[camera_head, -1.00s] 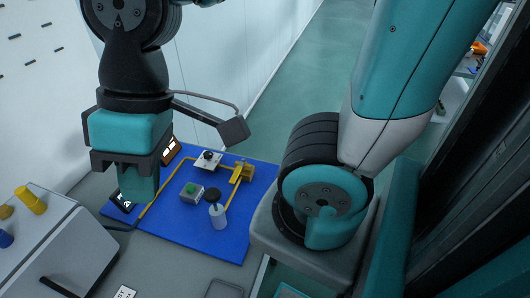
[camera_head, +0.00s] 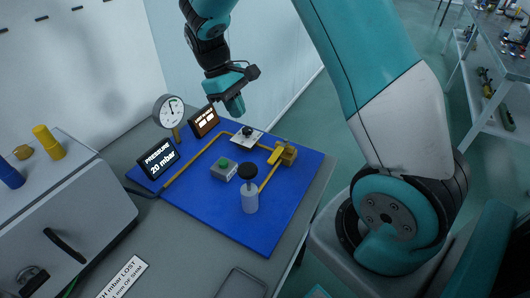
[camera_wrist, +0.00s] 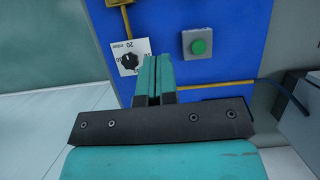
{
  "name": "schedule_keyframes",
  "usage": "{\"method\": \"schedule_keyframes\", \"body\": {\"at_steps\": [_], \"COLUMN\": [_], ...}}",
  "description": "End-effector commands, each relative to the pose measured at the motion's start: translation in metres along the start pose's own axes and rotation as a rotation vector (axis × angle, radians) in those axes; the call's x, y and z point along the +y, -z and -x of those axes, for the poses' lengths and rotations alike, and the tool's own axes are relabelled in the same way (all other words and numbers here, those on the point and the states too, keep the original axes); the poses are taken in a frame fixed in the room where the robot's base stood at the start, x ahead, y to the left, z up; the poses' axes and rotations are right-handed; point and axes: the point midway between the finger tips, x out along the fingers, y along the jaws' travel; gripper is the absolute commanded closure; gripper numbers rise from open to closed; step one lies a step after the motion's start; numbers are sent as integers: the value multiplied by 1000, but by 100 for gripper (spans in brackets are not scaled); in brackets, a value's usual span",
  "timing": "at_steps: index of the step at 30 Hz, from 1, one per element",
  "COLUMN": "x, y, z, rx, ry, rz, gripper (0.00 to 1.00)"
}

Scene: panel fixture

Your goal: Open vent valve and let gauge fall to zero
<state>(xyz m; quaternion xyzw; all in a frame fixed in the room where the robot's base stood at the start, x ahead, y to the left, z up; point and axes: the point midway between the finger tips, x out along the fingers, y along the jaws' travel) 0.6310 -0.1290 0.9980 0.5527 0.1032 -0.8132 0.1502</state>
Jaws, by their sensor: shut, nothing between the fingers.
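A round white gauge (camera_head: 170,110) stands at the back left of the blue panel (camera_head: 285,208). The pressure display (camera_head: 159,158) reads 20 mbar. A yellow valve (camera_head: 284,153) with a lever sits on the yellow line at the right. A black round knob tops a grey cylinder (camera_head: 250,198) at the front. I cannot tell which of these two is the vent valve. My gripper (camera_head: 237,108) is shut and empty, above the panel's back edge near the black dial (camera_head: 247,131). In the wrist view its fingertips (camera_wrist: 154,62) appear beside the dial plate (camera_wrist: 130,57).
A grey box with a green button (camera_head: 223,168) sits mid-panel; it also shows in the wrist view (camera_wrist: 198,46). A lit orange display (camera_head: 204,121) stands behind. A grey cabinet (camera_head: 85,225) is at the left. A white label (camera_head: 122,280) lies in front.

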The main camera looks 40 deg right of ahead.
Motion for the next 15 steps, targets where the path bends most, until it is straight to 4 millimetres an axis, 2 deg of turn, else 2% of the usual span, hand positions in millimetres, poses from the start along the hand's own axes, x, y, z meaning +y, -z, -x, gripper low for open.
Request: {"method": "schedule_keyframes", "body": {"at_steps": [5,15], "x": [3,2], "y": [0,-1], "z": [-19,-90], "rx": [-10,-10], "ry": [1,2], "rz": [-4,-4], "gripper": [100,100]}}
